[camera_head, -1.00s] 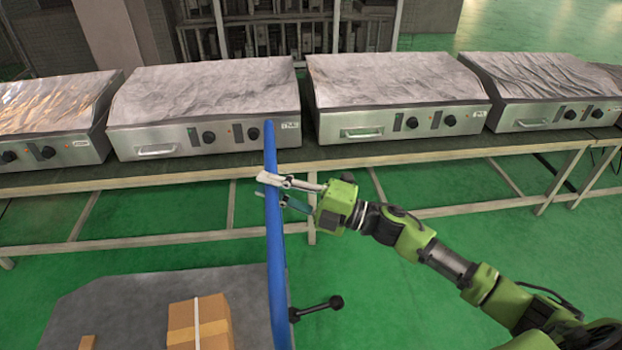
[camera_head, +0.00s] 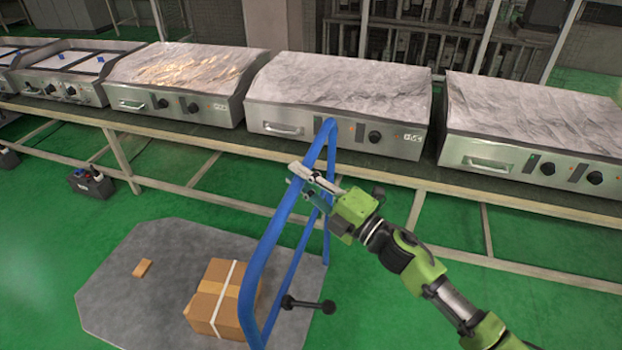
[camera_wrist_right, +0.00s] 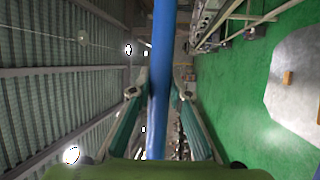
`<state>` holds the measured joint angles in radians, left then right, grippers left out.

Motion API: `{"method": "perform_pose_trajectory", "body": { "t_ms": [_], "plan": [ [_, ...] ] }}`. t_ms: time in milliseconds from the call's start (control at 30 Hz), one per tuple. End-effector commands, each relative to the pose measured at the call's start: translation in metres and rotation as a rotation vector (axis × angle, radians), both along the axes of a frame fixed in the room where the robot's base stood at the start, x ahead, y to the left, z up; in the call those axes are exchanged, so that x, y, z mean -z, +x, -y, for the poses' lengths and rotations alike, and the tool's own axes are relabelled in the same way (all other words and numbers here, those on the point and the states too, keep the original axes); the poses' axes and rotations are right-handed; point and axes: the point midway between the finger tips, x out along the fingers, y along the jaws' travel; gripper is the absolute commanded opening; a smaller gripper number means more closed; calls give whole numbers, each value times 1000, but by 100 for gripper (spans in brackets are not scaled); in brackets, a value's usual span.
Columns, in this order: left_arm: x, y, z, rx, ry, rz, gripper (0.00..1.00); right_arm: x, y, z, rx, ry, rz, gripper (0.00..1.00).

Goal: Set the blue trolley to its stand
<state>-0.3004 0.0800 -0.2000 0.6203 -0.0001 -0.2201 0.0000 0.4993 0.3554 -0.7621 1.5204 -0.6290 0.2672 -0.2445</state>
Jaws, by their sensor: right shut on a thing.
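The blue trolley shows as a bent blue tube frame (camera_head: 264,252) in the head view, standing tilted in the picture. My right gripper (camera_head: 300,177) is shut on its tube in the upper part. In the right wrist view the blue tube (camera_wrist_right: 161,60) runs between the two fingers (camera_wrist_right: 157,95). A grey many-sided plate or mat (camera_head: 135,285) lies low behind the frame; I cannot tell whether it is the stand. The trolley's lower end is cut off by the picture edge. My left gripper is out of view.
A cardboard box (camera_head: 207,308) and a small brown block (camera_head: 142,268) rest on the grey surface. A black-knobbed lever (camera_head: 308,304) is beside the tube. A long bench (camera_head: 230,140) with several metal heating units crosses behind.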

Motion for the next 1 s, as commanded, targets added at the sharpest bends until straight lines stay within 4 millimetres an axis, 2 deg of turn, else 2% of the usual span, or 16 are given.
{"method": "perform_pose_trajectory", "body": {
  "t_ms": [367, 400, 433, 800, 1000],
  "plan": [
    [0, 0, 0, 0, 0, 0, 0, 2, 0, -1, 3, -2, -3, 0],
    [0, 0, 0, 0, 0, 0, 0, 2, 1, -1, 3, -2, -3, 28],
    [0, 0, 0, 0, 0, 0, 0, 2, 0, -1, 3, -2, -3, 35],
    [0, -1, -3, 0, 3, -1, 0, 2, 0, 1, 3, -1, -3, 35],
    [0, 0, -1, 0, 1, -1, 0, 8, -15, 22, 4, -3, -5, 35]
  ]
}}
